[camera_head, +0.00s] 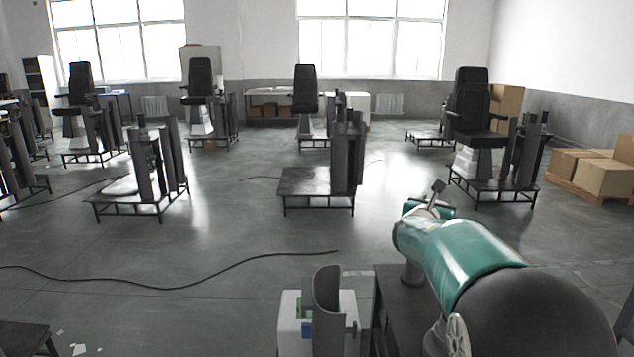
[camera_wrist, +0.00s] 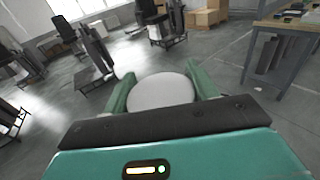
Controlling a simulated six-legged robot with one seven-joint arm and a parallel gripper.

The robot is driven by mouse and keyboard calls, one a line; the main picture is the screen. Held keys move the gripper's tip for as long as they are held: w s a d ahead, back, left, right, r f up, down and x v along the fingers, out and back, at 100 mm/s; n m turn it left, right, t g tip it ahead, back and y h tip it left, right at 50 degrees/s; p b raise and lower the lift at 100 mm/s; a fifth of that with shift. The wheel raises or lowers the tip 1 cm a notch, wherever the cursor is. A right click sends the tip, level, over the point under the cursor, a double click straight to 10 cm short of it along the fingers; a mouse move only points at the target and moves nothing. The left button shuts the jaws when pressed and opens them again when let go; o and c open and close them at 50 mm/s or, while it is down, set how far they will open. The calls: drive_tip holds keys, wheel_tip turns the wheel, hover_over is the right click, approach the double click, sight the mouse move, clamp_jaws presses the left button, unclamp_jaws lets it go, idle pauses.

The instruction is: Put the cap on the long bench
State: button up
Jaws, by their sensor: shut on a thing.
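The cap (camera_wrist: 160,93) shows in the wrist view as a pale, round, smooth thing between the two green fingers of my gripper (camera_wrist: 159,72). My gripper is shut on it, and the cap is held up off the floor. In the head view my green arm reaches forward at the lower right, and its end hides most of the cap. A bench (camera_wrist: 288,25) with a wooden top and grey-blue legs stands at the upper right of the wrist view, apart from my gripper. I cannot tell whether it is the long bench.
Several lift columns stand on the floor, one with a low dark platform (camera_head: 315,181) ahead and one with a black seat (camera_head: 470,100) at right. Cardboard boxes (camera_head: 605,178) lie at far right. A black cable (camera_head: 170,287) crosses the floor. A long table (camera_head: 268,93) stands by the back wall.

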drive_tip(key=s+a+f+n+y, duration=0.1)
drive_tip(key=s+a+f, duration=0.4)
drive_tip(key=f, duration=0.3)
drive_tip(key=s+a+f+n+t+y, duration=0.1)
drive_tip(key=s+a+f+y, duration=0.1)
drive_tip(key=s+a+f, duration=0.3)
drive_tip(key=s+a+f+n+t+y, duration=0.1)
drive_tip(key=s+a+f, duration=0.4)
drive_tip(key=f, duration=0.7)
drive_tip(key=shift+s+a+f+y, duration=0.15)
drive_tip(key=shift+s+f+y, duration=0.2)
drive_tip(key=shift+s, duration=0.65)
drive_tip(key=shift+s, duration=0.1)
